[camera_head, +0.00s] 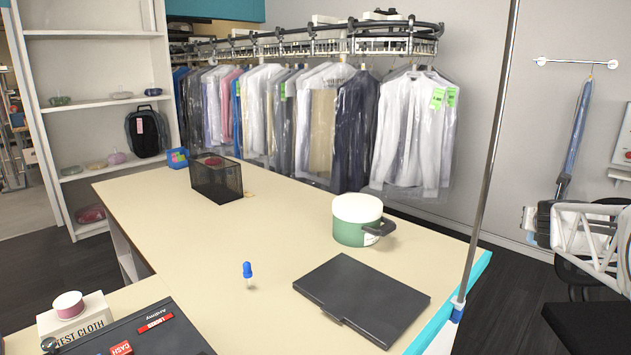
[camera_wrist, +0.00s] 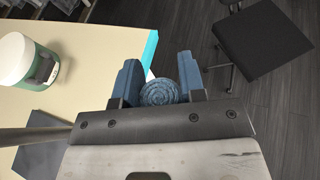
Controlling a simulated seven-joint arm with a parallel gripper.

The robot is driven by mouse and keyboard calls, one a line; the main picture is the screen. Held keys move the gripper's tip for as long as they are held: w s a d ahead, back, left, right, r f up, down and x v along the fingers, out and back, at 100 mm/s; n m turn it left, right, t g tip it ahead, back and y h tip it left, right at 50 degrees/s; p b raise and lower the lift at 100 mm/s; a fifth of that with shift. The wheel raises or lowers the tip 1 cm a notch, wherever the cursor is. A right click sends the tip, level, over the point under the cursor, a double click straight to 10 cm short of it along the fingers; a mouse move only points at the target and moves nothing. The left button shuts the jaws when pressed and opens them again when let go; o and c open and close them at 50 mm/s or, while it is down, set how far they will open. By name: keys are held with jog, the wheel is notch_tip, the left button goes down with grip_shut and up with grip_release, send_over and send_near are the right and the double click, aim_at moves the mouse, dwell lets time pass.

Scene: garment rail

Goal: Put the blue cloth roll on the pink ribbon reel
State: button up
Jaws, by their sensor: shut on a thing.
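My gripper (camera_wrist: 158,78) shows in the wrist view, with its two blue fingers shut on the blue cloth roll (camera_wrist: 158,92). The roll's spiral end faces the camera. The gripper is to the right of the table's teal edge, with dark floor below it. The reel is not in the wrist view.
A green and white pot (camera_head: 357,224), a flat dark case (camera_head: 362,297), a blue-topped dropper (camera_head: 248,274) and a black mesh basket (camera_head: 217,182) stand on the table (camera_head: 215,265). A thin metal pole (camera_head: 487,160) rises at its right edge. A dark chair (camera_wrist: 262,42) stands beyond.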

jog(key=shift+s+d+r+m+g+h, duration=0.15)
jog(key=shift+s+r+m+g+h, duration=0.15)
jog(key=shift+s, duration=0.2)
jog(key=shift+s+d+r+m+g+h, duration=0.1)
jog(key=shift+s+m+g+h, duration=0.1)
jog(key=shift+s+m+h, duration=0.25)
jog(key=a+r+m+g+h, duration=0.1)
jog(key=a+r, duration=0.7)
jog(key=r, duration=0.4)
jog(key=a+r+m+h, duration=0.1)
jog(key=a+r, duration=0.8)
jog(key=r, duration=0.3)
jog(key=a+r+m+g+h, duration=0.1)
jog(key=a+r, duration=0.7)
jog(key=r, duration=0.4)
jog(key=shift+w+a+f+n+t+y, duration=0.95)
jog(key=shift+w+a+f+n+y, duration=0.95)
jog(key=shift+w+f, duration=2.3)
jog(key=shift+w+a+f+n+t+y, duration=0.95)
jog(key=shift+w+a+f+n+y, duration=1.25)
jog(key=shift+w, duration=3.7)
jog(key=w+a+f+y, duration=0.1)
jog(key=a+f, duration=0.1)
jog(key=f, duration=1.5)
jog(key=w+a+f+n+y, duration=0.1)
jog(key=w+a+f, duration=0.1)
jog(key=f, duration=1.5)
jog(key=shift+f, duration=0.15)
